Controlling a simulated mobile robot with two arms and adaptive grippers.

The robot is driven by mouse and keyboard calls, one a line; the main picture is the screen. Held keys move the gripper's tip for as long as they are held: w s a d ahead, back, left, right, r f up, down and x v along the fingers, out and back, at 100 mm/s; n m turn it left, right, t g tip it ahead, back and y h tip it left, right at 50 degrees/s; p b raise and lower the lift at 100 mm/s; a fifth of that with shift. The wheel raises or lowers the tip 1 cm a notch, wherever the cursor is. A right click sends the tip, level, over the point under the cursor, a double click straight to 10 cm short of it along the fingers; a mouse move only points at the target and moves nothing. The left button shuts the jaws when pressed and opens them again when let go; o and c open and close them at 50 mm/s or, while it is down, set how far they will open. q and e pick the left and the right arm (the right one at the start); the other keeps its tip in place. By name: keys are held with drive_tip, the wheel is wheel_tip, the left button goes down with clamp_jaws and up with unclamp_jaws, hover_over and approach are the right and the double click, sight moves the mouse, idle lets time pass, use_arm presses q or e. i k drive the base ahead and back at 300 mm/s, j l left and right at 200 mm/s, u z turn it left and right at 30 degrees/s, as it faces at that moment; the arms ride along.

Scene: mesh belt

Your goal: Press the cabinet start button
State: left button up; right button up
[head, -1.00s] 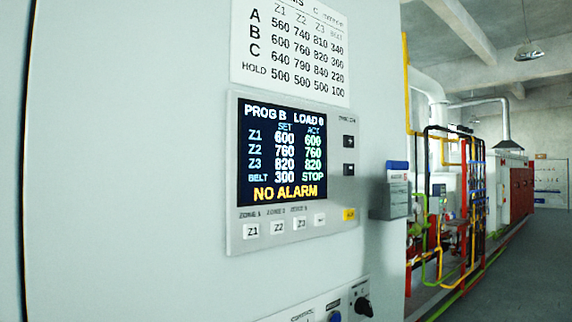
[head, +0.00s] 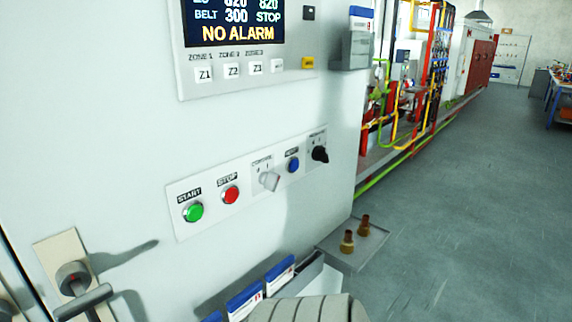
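The green start button (head: 193,211) is on the left end of a white control strip (head: 228,212) on the pale cabinet front (head: 110,130). It carries a START label above it. The red stop button (head: 230,195) is just to its right. Further right are a grey selector knob (head: 268,180), a blue button (head: 292,165) and a black selector (head: 319,154). Nothing covers the start button. The cabinet display (head: 236,25) above shows belt STOP and NO ALARM. Neither of my grippers shows in the head view.
A dark door handle (head: 75,280) sticks out at the lower left. Blue-and-white folders (head: 246,300) stand below the strip. A small shelf (head: 352,250) with two brass pieces (head: 356,231) juts out right of the cabinet. Open grey floor (head: 470,200) lies to the right.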

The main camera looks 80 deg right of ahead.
sight(195, 212)
drive_tip(key=z, duration=2.4)
